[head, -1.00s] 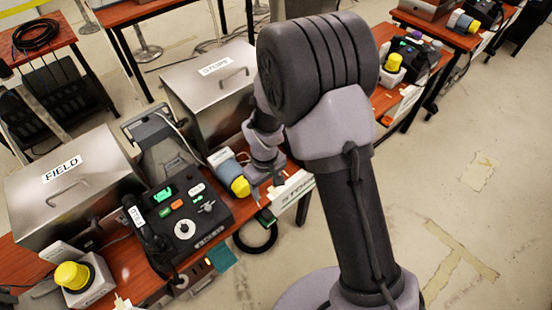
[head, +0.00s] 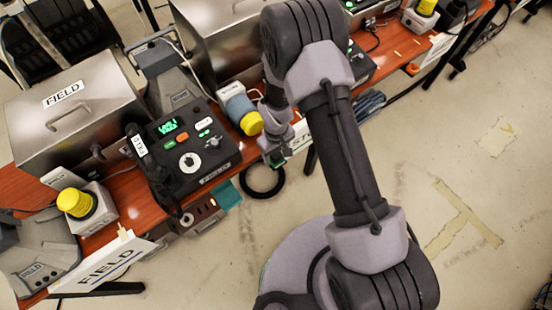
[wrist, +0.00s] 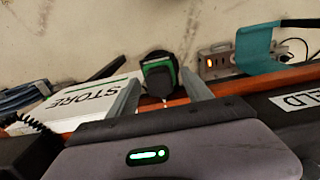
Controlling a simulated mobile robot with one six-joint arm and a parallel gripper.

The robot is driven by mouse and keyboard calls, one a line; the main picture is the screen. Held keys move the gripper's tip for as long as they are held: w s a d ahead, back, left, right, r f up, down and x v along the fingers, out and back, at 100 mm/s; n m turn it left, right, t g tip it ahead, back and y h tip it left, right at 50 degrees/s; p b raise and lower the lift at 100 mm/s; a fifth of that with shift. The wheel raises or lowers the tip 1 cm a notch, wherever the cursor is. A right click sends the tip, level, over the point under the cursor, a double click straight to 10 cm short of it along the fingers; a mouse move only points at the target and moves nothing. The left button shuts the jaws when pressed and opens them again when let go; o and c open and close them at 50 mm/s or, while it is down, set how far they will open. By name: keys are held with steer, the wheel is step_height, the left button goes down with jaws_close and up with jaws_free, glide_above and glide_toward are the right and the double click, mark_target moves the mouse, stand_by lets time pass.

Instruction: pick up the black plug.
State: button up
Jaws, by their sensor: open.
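The black plug (wrist: 158,80), a dark blocky piece with green edges, shows between my fingers in the wrist view, just beyond the red-brown table edge. My gripper (wrist: 162,93) is open, one finger on each side of it; I cannot tell whether either touches it. In the head view my gripper (head: 276,157) points down at the table's front edge, beside the STORE sign. There the plug is mostly hidden by the gripper, with a bit of green showing.
A power strip (wrist: 221,60) with an orange light and a teal cloth (wrist: 254,48) lie nearby. The floor at right is open.

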steer(key=shift+r, duration=0.15)
steer(key=shift+c, duration=0.5)
jaws_close()
steer(key=shift+r, duration=0.1)
